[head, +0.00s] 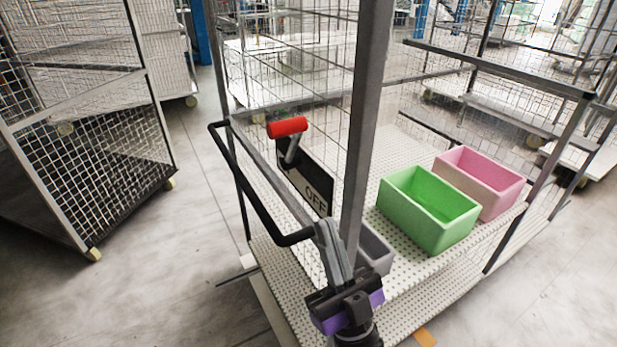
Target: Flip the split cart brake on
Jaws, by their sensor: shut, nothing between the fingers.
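The cart brake is a lever with a red grip (287,127) on a short metal stalk, at the upper left of a black plate (300,175) on the near end of the mesh cart. The lever stands at the plate's other end from that word. My gripper (326,230) is shut and empty, pointing up in the lower middle of the head view. It is below and to the right of the lever, apart from it, and overlaps the cart's black push handle (235,165) in the picture; contact cannot be told.
A grey upright post (364,110) rises just right of the plate. Green (428,210), pink (480,182) and grey (375,248) bins stand on the cart's perforated deck (400,283). Another mesh cart (90,150) stands at left, with clear floor (180,250) between.

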